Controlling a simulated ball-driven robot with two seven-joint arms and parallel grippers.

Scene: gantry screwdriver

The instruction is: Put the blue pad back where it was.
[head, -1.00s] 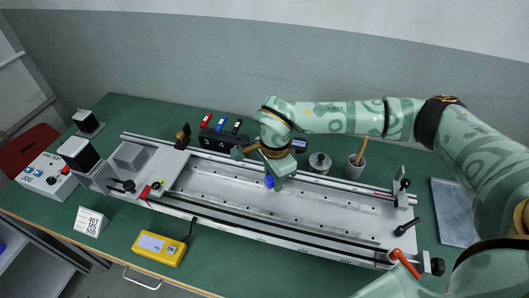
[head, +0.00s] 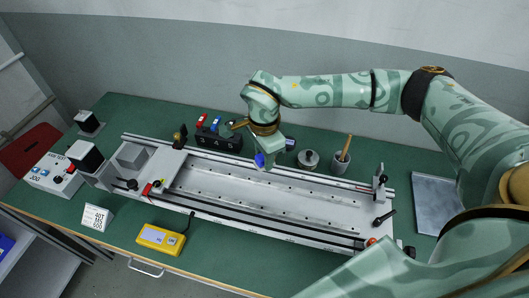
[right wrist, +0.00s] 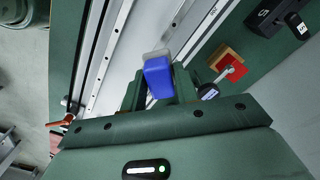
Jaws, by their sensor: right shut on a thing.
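The blue pad (head: 260,160) is in my right gripper (head: 264,158), over the back rail side of the long silver gantry bed (head: 240,187). In the right wrist view the pad (right wrist: 158,78) is a blue block with a pale grey end, between the jaws of my right gripper (right wrist: 160,90). The gripper is shut on it, and the pad looks clear of the bed. A black rack (head: 222,140) stands behind the bed, with a red-topped piece (head: 202,119) and a blue-topped piece (head: 215,124). My left gripper is not in view.
A grey lidded pot (head: 309,160) and a cup with a wooden handle (head: 341,162) stand right of the gripper, behind the bed. A yellow meter (head: 160,239) and a white sign (head: 96,217) lie in front. A grey tray (head: 436,203) is at right.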

